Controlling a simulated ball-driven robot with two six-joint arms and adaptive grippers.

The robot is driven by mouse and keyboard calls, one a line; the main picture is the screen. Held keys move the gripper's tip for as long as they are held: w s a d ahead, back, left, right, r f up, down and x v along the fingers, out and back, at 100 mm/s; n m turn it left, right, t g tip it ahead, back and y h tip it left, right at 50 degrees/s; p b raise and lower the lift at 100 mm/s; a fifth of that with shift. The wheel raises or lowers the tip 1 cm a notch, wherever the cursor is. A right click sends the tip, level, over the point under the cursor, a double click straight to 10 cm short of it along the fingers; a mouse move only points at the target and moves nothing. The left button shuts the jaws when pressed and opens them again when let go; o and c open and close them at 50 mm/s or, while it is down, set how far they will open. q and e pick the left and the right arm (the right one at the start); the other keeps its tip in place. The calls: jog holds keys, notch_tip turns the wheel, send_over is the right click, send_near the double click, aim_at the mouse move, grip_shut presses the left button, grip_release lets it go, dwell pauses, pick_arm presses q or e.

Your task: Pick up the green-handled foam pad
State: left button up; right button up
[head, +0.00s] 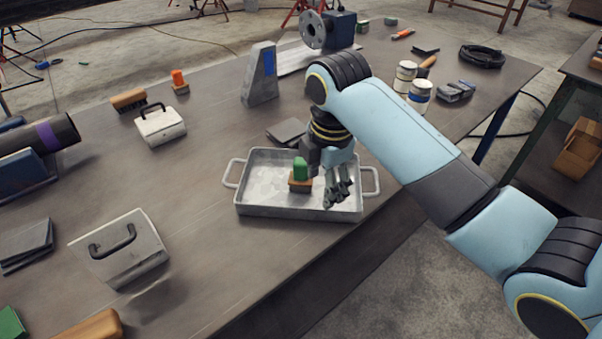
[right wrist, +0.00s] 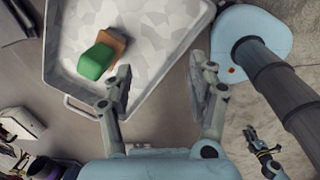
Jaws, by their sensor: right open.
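The foam pad (head: 300,183) has a green block handle (head: 301,167) on an orange-brown base.
The tray has handles at both ends. A grey flat block (head: 286,131) lies behind it, and a grey angled stand (head: 261,75) is farther back. A light case (head: 120,248) with a dark handle is at the left. The table between case and tray is clear.

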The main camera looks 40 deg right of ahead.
aim_at(301, 160)
jog(key=w+r+n, duration=0.2)
jog(key=w+n, duration=0.1)
jog(key=w+r+n, duration=0.3)
jog(key=w+r+n+g, duration=0.1)
jog(key=w+r+n, duration=0.1)
jog(key=w+n, duration=0.1)
jog(key=shift+w+d+r+n+y+p, duration=0.15)
jog(key=shift+d+r+n+y+p, duration=0.15)
jog(key=shift+d+n+p, duration=0.15)
jog(key=shift+w+f+n, duration=0.1)
jog(key=shift+w+n, duration=0.05)
jog(key=shift+n, duration=0.2)
notch_tip(301, 160, down, 5)
jog(key=shift+r, duration=0.15)
jog(key=shift+s+f+p, duration=0.25)
jog(key=shift+f, duration=1.15)
jog(key=shift+s+f+p, duration=0.2)
jog(key=shift+f, duration=1.15)
grip_shut()
jog(key=shift+r, duration=0.15)
